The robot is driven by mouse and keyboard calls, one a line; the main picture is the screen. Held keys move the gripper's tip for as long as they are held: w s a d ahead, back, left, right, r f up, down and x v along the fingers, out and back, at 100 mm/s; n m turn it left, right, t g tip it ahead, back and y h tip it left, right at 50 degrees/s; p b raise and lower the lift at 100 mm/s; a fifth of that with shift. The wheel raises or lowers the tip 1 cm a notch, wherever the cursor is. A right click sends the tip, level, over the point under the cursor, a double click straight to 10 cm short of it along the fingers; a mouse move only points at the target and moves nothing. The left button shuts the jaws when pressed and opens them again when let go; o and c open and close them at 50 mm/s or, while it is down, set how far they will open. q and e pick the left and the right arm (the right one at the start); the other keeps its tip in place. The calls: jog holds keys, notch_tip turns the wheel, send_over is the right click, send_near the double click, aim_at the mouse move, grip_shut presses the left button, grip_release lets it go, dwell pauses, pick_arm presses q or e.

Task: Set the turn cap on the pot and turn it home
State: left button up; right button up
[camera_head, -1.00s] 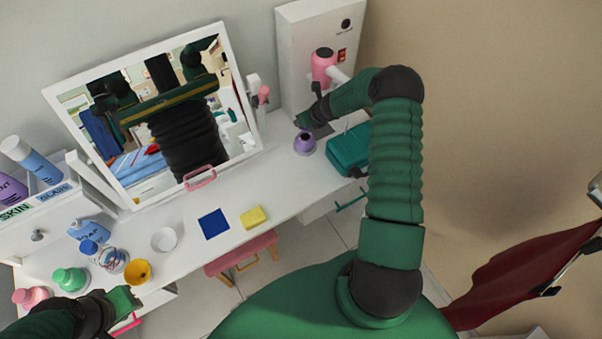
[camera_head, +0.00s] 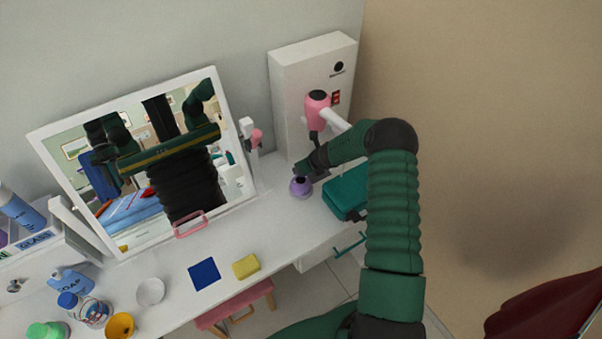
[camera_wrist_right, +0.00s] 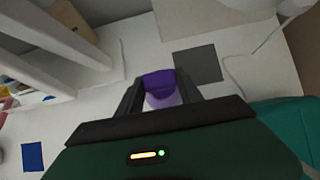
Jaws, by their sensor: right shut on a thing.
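The round purple pot (camera_head: 300,189) stands on the white table, left of the teal case, with a dark top. In the right wrist view a dark purple piece, which looks like the turn cap (camera_wrist_right: 158,79), sits between my right fingertips. A paler lavender surface shows just below it, and I cannot tell whether that is the pot. My right gripper (camera_head: 303,168) is shut on the purple piece, right at the pot's top in the head view. Whether cap and pot touch is hidden. My left gripper is out of view.
The teal case (camera_head: 345,192) is close on the right. A pink hair dryer (camera_head: 318,100) hangs on the white cabinet (camera_head: 295,85) behind. A mirror (camera_head: 245,165) stands to the left. A blue square (camera_head: 204,275) and yellow sponge (camera_head: 246,266) lie in front.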

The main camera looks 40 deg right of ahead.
jog(key=shift+d+f, duration=0.15)
jog(key=shift+f, duration=0.5)
jog(key=shift+b, duration=0.35)
jog(key=shift+a+r, duration=0.2)
jog(key=shift+a, duration=0.7)
jog(key=shift+d, duration=0.4)
jog(key=shift+d+f+p, duration=0.15)
jog(key=shift+d+p, duration=0.25)
jog(key=shift+a, duration=0.4)
jog(key=shift+s+d, duration=0.1)
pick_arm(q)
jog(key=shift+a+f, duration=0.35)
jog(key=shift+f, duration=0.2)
pick_arm(e)
jog(key=shift+d, duration=0.1)
